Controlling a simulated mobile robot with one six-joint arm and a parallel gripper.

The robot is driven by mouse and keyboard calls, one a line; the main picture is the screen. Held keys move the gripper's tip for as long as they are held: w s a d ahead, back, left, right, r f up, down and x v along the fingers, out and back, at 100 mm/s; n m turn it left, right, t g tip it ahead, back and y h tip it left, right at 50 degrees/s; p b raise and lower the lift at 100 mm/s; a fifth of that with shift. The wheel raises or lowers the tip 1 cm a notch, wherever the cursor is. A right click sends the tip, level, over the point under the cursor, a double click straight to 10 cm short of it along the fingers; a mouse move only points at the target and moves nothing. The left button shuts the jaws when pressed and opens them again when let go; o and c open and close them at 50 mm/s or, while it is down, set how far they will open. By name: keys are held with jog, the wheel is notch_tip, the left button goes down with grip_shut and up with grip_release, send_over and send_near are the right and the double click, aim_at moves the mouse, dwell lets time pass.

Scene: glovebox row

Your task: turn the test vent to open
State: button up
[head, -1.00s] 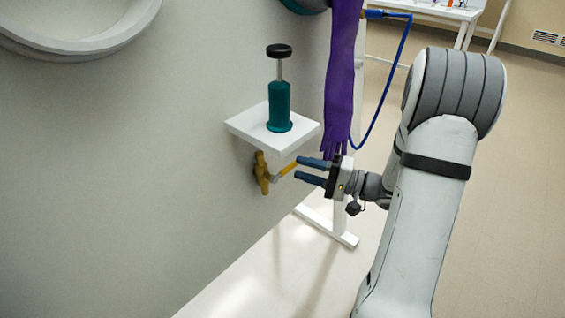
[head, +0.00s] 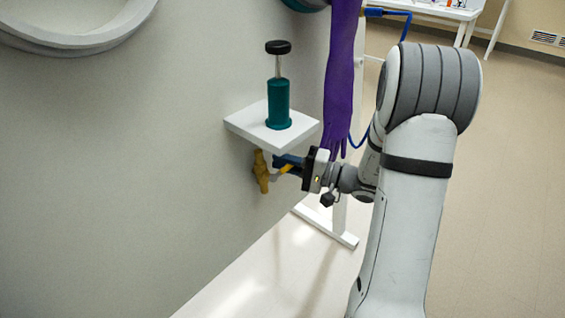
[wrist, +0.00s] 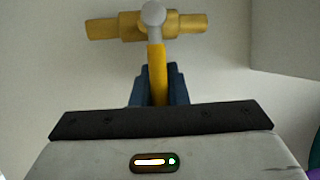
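The test vent is a brass-yellow valve (head: 261,172) on the grey wall, just under a small white shelf. In the wrist view its body (wrist: 110,26) lies across the top, with a round grey hub. Its yellow lever (wrist: 157,72) runs from the hub toward my gripper. In the head view the lever (head: 285,169) points out to the right. My gripper (wrist: 158,85) has one blue finger on each side of the lever, close against it, and looks shut on it. The lever's outer end is hidden between the fingers.
The white shelf (head: 250,128), bearing a teal cylinder with a black knob (head: 278,95), is just above my gripper. A purple glove (head: 341,90) hangs close by, with a blue hose (head: 358,138) behind. A white stand foot (head: 325,228) is below.

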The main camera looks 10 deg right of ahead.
grip_shut()
